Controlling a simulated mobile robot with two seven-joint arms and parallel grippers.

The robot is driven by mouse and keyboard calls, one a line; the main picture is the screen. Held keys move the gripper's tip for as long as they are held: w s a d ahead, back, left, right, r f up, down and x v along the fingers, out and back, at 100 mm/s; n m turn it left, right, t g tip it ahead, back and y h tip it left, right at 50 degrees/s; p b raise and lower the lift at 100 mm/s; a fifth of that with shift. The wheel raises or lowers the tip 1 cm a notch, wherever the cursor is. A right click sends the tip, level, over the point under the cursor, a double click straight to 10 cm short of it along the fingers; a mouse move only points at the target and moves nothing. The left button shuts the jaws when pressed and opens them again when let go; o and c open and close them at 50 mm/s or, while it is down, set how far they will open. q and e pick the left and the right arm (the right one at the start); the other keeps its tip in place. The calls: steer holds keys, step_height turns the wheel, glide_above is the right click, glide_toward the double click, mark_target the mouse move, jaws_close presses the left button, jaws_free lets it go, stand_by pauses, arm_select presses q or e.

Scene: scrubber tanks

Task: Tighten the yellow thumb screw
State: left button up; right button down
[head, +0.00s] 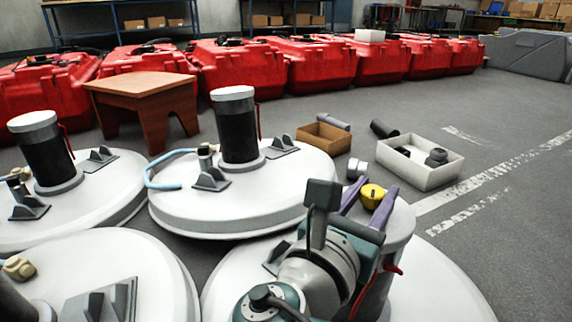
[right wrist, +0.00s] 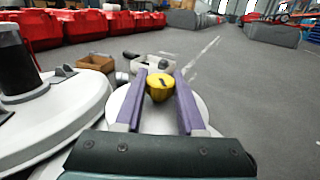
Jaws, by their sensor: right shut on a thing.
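The yellow thumb screw (head: 372,195) sits at the top of the grey-capped column on the nearest white tank lid (head: 436,287). My right gripper (head: 368,200) reaches over that column with its two purple fingers on either side of the screw. In the right wrist view the yellow thumb screw (right wrist: 159,86) lies between the purple fingers (right wrist: 160,92), near their far ends. The right gripper is shut on the screw, and the fingers hide parts of its sides. My left gripper is not in view.
More white tank lids (head: 243,190) with dark columns stand to the left. A brown stool (head: 142,90) and red tanks (head: 275,65) are behind. A cardboard box (head: 323,138) and a white bin (head: 420,165) with dark parts lie on the floor. Open floor is at the right.

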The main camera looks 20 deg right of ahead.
steer(key=shift+m+g+h, duration=0.5)
steer(key=shift+m+g, duration=0.1)
steer(key=shift+g, duration=0.2)
steer(key=shift+r, duration=0.1)
steer(key=c, duration=0.5)
jaws_free()
